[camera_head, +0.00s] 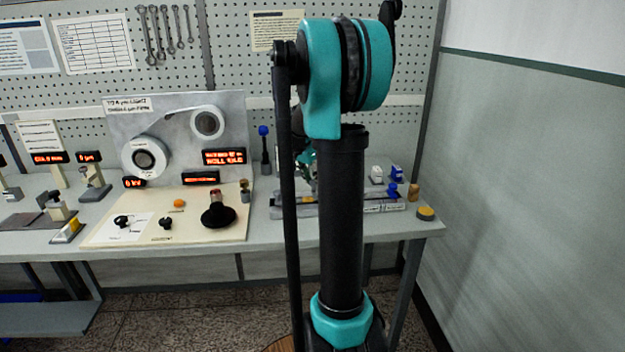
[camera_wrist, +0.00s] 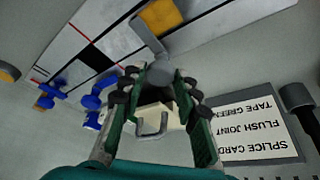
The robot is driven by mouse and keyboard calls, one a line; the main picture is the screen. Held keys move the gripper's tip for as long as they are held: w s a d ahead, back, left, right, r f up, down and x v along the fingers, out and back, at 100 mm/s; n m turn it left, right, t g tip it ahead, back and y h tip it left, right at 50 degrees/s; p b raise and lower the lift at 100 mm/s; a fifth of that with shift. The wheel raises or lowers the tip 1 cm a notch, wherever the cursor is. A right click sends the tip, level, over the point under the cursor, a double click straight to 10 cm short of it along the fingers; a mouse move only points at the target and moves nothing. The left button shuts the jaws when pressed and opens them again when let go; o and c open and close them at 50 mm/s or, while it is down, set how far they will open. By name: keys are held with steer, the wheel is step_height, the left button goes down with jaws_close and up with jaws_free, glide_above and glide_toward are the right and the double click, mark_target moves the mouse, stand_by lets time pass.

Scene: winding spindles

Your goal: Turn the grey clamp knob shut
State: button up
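The grey clamp knob (camera_wrist: 158,72) appears in the wrist view as a grey rounded piece with a bar running up and left from it. My gripper (camera_wrist: 161,80) has its green and black fingers apart, one on each side of this piece. Contact between the fingers and the knob cannot be made out. In the head view my gripper (camera_head: 306,165) is mostly hidden behind my arm, over the splicing fixture (camera_head: 385,206) on the right of the bench. The knob cannot be made out there.
A white block with a grey handle (camera_wrist: 152,121) shows between the fingers. Blue knobs (camera_wrist: 92,101) lie left, a yellow piece (camera_wrist: 160,17) above, and a splice card (camera_wrist: 250,128) right. In the head view, a winding panel (camera_head: 180,130) stands left of the fixture.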

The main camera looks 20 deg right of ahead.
steer(key=o, duration=0.3)
steer(key=v, duration=1.2)
steer(key=shift+s+a+f, duration=0.1)
steer(key=s+a+f+n, duration=0.2)
steer(key=s+f, duration=0.2)
steer(key=s+a+f+n+t+y, duration=0.1)
steer(key=s+a+f+n, duration=0.1)
steer(key=s+a+f, duration=0.1)
steer(key=s+a+f+n+y, duration=0.1)
steer(key=s+a+f+n, duration=0.1)
steer(key=s+f, duration=0.3)
steer(key=shift+s+a+f+n, duration=0.25)
steer(key=shift+a+f+n, duration=0.05)
steer(key=shift+a+f, duration=0.2)
steer(key=s+a+f+n+y, duration=0.1)
steer(key=s+a+f+n, duration=0.1)
steer(key=s+f, duration=0.3)
steer(key=s+a+f+n+t, duration=0.1)
steer(key=s+a+f+n, duration=0.2)
steer(key=s+f, duration=0.2)
steer(key=s, duration=0.3)
steer(key=shift+a+f+n+y, duration=0.2)
steer(key=shift+a+n+y, duration=0.1)
steer(key=shift+n+y, duration=0.1)
steer(key=shift+s, duration=0.1)
